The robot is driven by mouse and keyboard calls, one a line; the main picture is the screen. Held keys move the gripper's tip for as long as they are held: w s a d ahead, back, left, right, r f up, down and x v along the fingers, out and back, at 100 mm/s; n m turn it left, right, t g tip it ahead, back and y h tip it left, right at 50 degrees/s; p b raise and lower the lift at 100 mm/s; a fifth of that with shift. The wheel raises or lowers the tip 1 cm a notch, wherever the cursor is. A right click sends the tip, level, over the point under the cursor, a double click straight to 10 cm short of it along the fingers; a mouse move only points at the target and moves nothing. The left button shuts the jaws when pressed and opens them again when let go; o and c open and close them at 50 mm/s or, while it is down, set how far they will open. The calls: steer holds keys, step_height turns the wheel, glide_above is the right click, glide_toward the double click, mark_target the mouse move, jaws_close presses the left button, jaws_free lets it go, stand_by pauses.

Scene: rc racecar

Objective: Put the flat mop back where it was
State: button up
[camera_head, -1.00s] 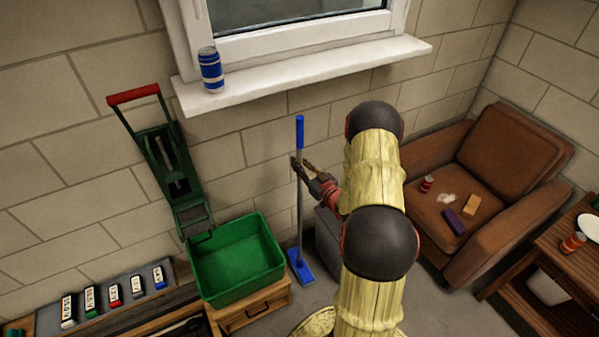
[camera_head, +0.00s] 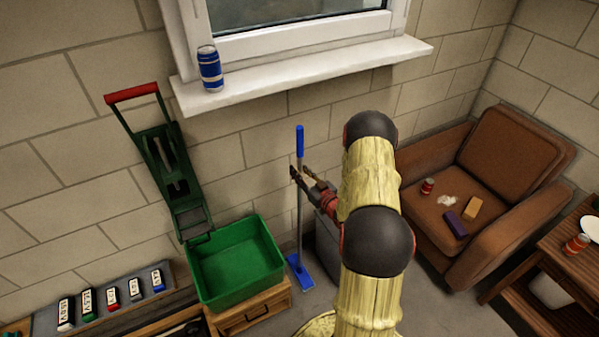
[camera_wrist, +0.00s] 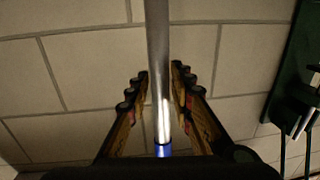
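The flat mop (camera_head: 300,215) stands about upright near the wall, to the right of the green bin. It has a blue grip on top, a thin grey pole and a flat blue head (camera_head: 299,271) at or just above the floor; I cannot tell if it touches. My gripper (camera_head: 299,174) is shut on the pole just below the blue grip. In the wrist view the fingertips of my gripper (camera_wrist: 159,72) flank the grey pole (camera_wrist: 158,40) closely, and part of the blue grip shows at the bottom.
A green bin (camera_head: 240,291) sits on a wooden drawer box (camera_head: 256,309) left of the mop. A dark green framed tool (camera_head: 168,165) leans on the wall. A grey box (camera_head: 329,255) stands right of the mop; a brown armchair (camera_head: 513,150) is further right.

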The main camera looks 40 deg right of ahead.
steer(key=shift+o, duration=1.1)
steer(key=shift+r, duration=0.15)
steer(key=s+a+p, duration=0.1)
steer(key=s+p, duration=0.1)
steer(key=s, duration=1)
steer(key=shift+a+r, duration=0.15)
steer(key=shift+a, duration=0.1)
